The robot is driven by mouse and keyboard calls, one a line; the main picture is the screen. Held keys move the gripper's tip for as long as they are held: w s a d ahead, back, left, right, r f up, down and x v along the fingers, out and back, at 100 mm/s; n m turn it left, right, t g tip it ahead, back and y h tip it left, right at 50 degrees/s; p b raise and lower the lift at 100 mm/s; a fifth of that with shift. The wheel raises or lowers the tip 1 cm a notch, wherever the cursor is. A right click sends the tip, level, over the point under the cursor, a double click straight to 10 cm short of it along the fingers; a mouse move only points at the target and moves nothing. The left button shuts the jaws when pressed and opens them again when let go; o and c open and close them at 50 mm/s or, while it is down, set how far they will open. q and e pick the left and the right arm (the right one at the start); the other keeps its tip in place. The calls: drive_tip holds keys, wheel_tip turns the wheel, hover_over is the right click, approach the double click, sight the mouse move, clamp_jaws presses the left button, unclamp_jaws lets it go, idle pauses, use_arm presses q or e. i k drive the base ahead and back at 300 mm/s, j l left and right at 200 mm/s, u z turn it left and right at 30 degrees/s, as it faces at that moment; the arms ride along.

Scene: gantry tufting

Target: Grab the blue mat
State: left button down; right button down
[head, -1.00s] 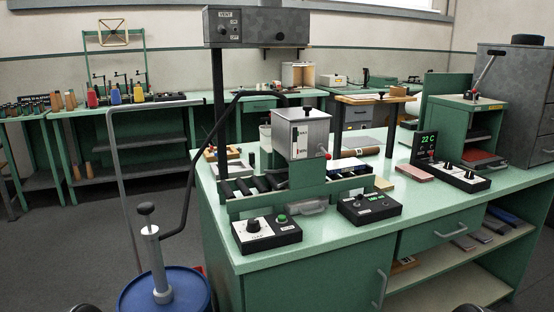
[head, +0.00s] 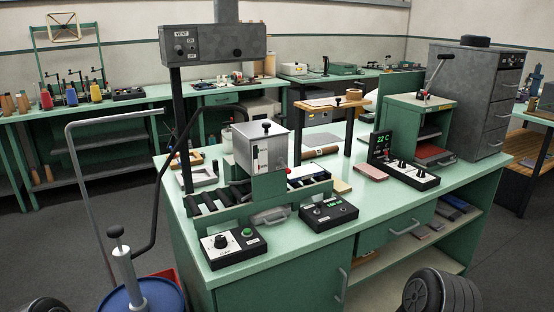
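A dark blue mat (head: 455,203) lies flat on the upper open shelf (head: 405,243) under the right side of the green bench. It is at the far right end of a row of flat pieces, with dark grey and reddish ones to its left. It is small in view and partly shaded by the bench top. Neither of my grippers shows. Only dark rounded parts of my arms reach in at the bottom left and bottom right edges, well short of the shelf.
The green bench (head: 275,255) carries a roller press (head: 262,150), control boxes (head: 328,212) and a small press (head: 420,125). A drawer handle (head: 405,228) sticks out left of the shelf. A blue drum (head: 140,297) stands at the lower left.

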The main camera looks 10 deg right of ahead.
sight(308, 171)
drive_tip(key=i+l+z, duration=0.3)
drive_tip(key=l, duration=0.3)
drive_tip(key=i+l+z, duration=0.35)
drive_tip(key=l, duration=0.2)
drive_tip(key=i+l+z, duration=0.3)
drive_tip(key=l, duration=0.15)
